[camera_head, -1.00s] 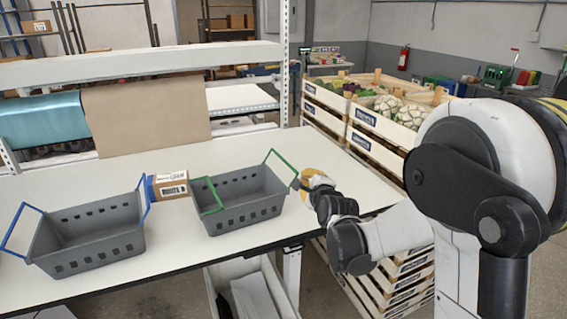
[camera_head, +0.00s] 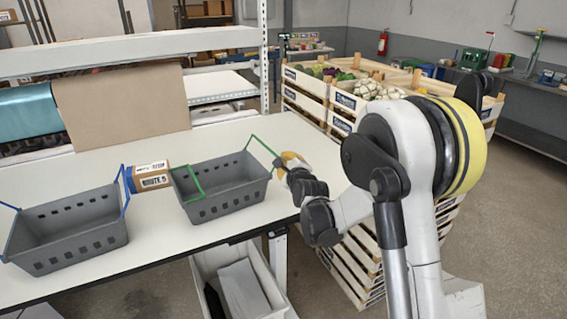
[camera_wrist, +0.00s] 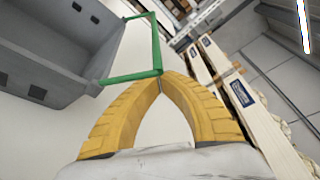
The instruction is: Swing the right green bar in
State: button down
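The grey crate with green bars (camera_head: 225,188) stands on the white table. Its right green bar (camera_head: 263,146) rises from the right end and tilts outward; it also shows in the wrist view (camera_wrist: 125,78). Its left green bar (camera_head: 187,182) is at the crate's left end. My gripper (camera_head: 281,162) is just beyond the right bar, outside the crate. In the wrist view its yellow fingers (camera_wrist: 161,77) meet at their tips, right at the bar's corner. I cannot tell whether the tips pinch the bar or only touch it.
A grey crate with blue bars (camera_head: 68,232) stands at the left, with a cardboard box (camera_head: 151,176) between the crates. Stacked wooden vegetable crates (camera_head: 340,100) stand beyond the table's right edge. A white bin (camera_head: 240,285) is below the table front.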

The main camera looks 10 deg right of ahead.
aim_at(265, 146)
jog(key=w+a+r+b, duration=0.1)
jog(key=w+a+b, duration=0.1)
jog(key=w, duration=0.3)
jog(key=shift+a, duration=0.65)
jog(key=shift+w+d, duration=0.1)
